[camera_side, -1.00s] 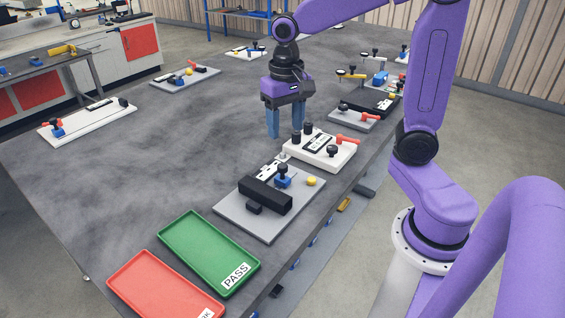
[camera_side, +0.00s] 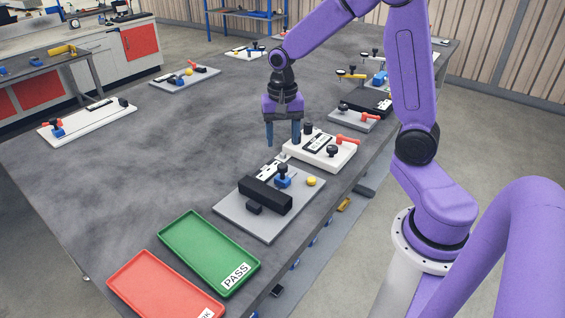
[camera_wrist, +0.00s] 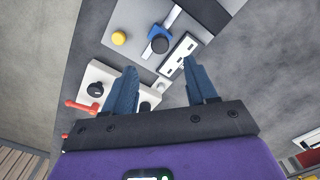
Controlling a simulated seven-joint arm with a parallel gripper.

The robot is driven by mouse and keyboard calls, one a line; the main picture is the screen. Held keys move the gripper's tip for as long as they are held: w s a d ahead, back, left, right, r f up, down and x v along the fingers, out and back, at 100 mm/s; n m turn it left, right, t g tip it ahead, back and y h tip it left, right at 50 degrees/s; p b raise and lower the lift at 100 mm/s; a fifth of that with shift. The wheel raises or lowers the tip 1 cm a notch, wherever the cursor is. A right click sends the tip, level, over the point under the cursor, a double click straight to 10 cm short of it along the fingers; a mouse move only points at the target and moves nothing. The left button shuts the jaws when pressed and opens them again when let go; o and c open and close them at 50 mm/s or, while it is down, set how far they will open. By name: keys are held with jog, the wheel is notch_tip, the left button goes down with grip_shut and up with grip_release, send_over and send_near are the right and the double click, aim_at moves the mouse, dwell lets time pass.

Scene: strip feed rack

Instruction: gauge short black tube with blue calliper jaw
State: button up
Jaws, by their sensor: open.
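The blue calliper jaw (camera_side: 283,182) sits under a black knob on the grey gauge plate, beside a long black block; in the wrist view the jaw (camera_wrist: 158,32) is on a rail beyond my fingertips. A short black upright cylinder (camera_side: 308,128), possibly the short black tube, stands at the back of a white fixture. A second one beside it is hidden behind my right finger. My gripper (camera_side: 283,143) is open and points down above the white fixture's left end. In the wrist view the gap between its fingers (camera_wrist: 160,66) is empty.
The white fixture (camera_side: 338,157) carries a red lever and a black knob. A yellow button (camera_side: 311,181) is on the grey plate (camera_side: 228,207). Green PASS tray (camera_side: 190,228) and red tray (camera_side: 140,274) lie at the front.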

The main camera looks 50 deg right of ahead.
aim_at(282, 165)
notch_tip(282, 165, down, 9)
jog(key=shift+r, duration=0.1)
dwell(0.3)
